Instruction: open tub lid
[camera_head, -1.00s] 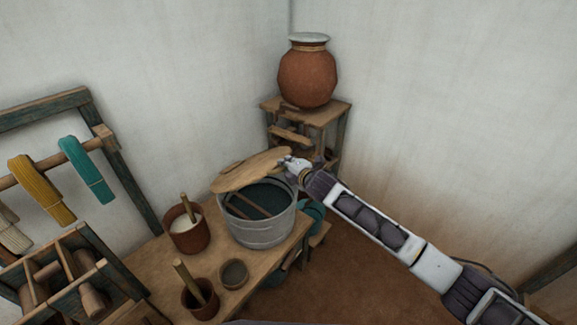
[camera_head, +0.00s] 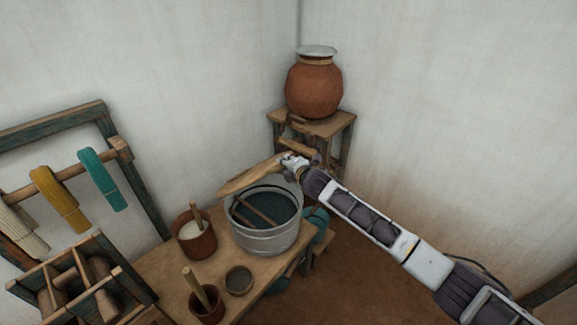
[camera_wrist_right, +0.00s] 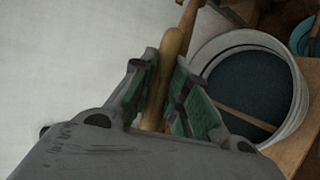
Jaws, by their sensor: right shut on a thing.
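A grey metal tub (camera_head: 268,238) stands on the wooden table, with dark liquid and a wooden stick across its inside. It also shows at the right of the right wrist view (camera_wrist_right: 292,115). The wooden lid (camera_head: 250,177) is tilted up at the tub's back rim, and most of the tub's mouth is uncovered. My right gripper (camera_head: 293,161) is shut on the lid at its right end. In the right wrist view the lid shows edge-on (camera_wrist_right: 168,65) between the green-padded fingers (camera_wrist_right: 160,95). My left gripper is not in view.
A brown pot of white stuff (camera_head: 197,238), a smaller brown pot with a stick (camera_head: 207,303) and a small bowl (camera_head: 239,281) share the table (camera_head: 170,270). A clay jar (camera_head: 314,90) stands on a stool behind. Yarn hanks (camera_head: 102,180) hang at left.

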